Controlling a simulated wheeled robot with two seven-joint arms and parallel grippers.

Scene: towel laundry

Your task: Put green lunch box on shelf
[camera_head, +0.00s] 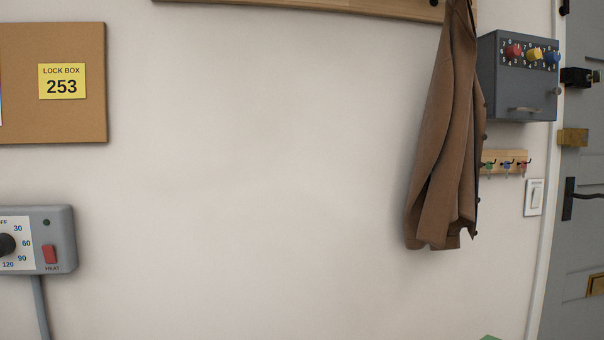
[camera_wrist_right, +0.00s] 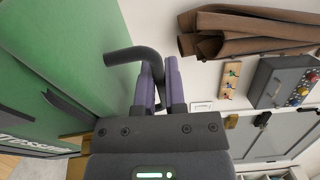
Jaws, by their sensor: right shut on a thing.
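The green lunch box (camera_wrist_right: 70,50) fills the left side of the right wrist view, very close to the camera. A dark curved handle (camera_wrist_right: 130,54) sticks out from it. My right gripper (camera_wrist_right: 158,75) has purple fingers and is shut on this handle, one finger on each side. In the head view only a small green patch (camera_head: 490,337) shows at the bottom edge, probably the lunch box's top. My left gripper is in neither view. No shelf surface can be made out clearly.
A brown coat (camera_head: 445,150) hangs on the wall beside a grey lock box (camera_head: 515,75) and a small key rack (camera_head: 505,162). A grey door (camera_head: 585,240) is at the right. A heater control (camera_head: 45,240) and a cork board (camera_head: 75,115) are at the left.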

